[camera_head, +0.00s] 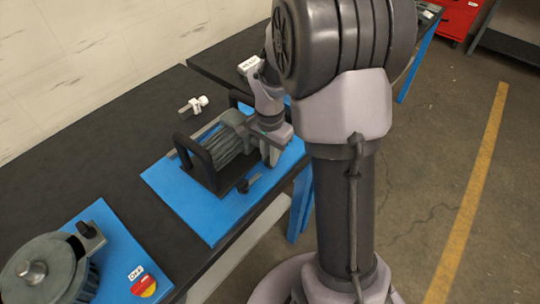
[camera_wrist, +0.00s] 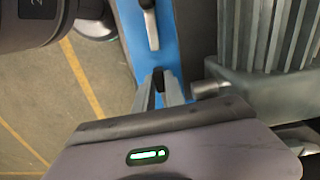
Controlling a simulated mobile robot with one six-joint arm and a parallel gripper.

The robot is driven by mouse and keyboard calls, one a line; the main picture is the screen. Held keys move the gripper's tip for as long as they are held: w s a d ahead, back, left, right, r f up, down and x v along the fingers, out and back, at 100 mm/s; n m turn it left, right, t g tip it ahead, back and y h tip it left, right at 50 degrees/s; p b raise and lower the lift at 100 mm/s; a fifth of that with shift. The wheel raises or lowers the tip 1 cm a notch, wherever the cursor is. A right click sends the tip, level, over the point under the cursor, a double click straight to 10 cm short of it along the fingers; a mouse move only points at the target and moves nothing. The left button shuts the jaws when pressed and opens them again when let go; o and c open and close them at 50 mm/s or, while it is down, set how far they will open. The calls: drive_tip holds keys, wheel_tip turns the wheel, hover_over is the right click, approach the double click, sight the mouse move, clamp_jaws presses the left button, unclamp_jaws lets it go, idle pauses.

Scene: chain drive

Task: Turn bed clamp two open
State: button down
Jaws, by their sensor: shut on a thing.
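A ribbed grey motor (camera_head: 232,138) sits in a black frame on a blue bed plate (camera_head: 208,222); its fins (camera_wrist: 275,35) fill the right of the wrist view. My gripper (camera_head: 268,155) is low beside the motor, at the plate's right part. In the wrist view my gripper (camera_wrist: 161,90) is shut on a dark clamp lever (camera_wrist: 158,77). Another clamp lever (camera_wrist: 149,22) lies ahead on the blue strip. The lever's lower part is hidden. No label shows which clamp is two.
A white fitting (camera_head: 195,105) lies on the black table (camera_head: 110,150) behind. A second blue plate with a round grey machine (camera_head: 45,272) and an OFF sign (camera_head: 136,272) is at lower left.

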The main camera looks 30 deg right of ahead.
drive_tip(key=shift+m, duration=0.5)
drive_tip(key=c, duration=1.4)
unclamp_jaws()
wheel_tip(320, 180, up, 17)
drive_tip(key=p, duration=0.6)
drive_tip(key=shift+r+p, duration=0.2)
drive_tip(key=shift+p, duration=0.2)
